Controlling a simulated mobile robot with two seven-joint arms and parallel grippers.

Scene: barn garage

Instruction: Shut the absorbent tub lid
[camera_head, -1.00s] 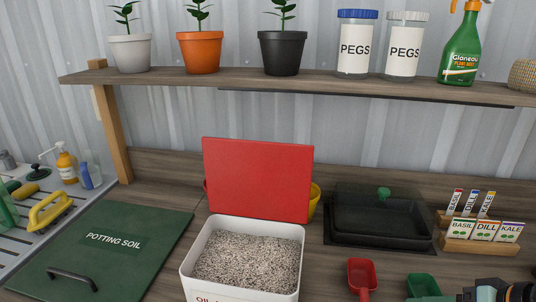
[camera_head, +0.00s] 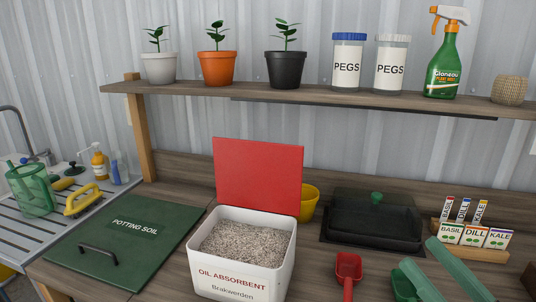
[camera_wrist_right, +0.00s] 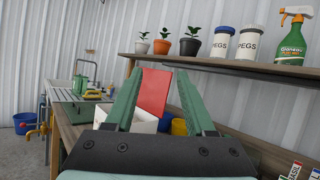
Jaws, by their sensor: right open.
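The white absorbent tub (camera_head: 240,275), labelled "OIL ABSORBENT", stands on the bench, filled with grey granules (camera_head: 245,241). Its red lid (camera_head: 258,174) stands open, upright at the tub's back edge. In the right wrist view the red lid (camera_wrist_right: 154,92) and part of the white tub (camera_wrist_right: 143,122) show between and behind the fingers. My right gripper (camera_head: 420,263) has green fingers and is open and empty. It is at the lower right of the head view, right of the tub and apart from it. It also fills the right wrist view's lower middle (camera_wrist_right: 163,116). My left gripper is not seen.
A red scoop (camera_head: 347,268) lies between the tub and my right gripper. A yellow pot (camera_head: 309,203) stands behind the tub, and a dark lidded tray (camera_head: 375,222) to the right. Seed packets (camera_head: 474,236) stand at right. A shelf (camera_head: 320,101) with pots and jars hangs above.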

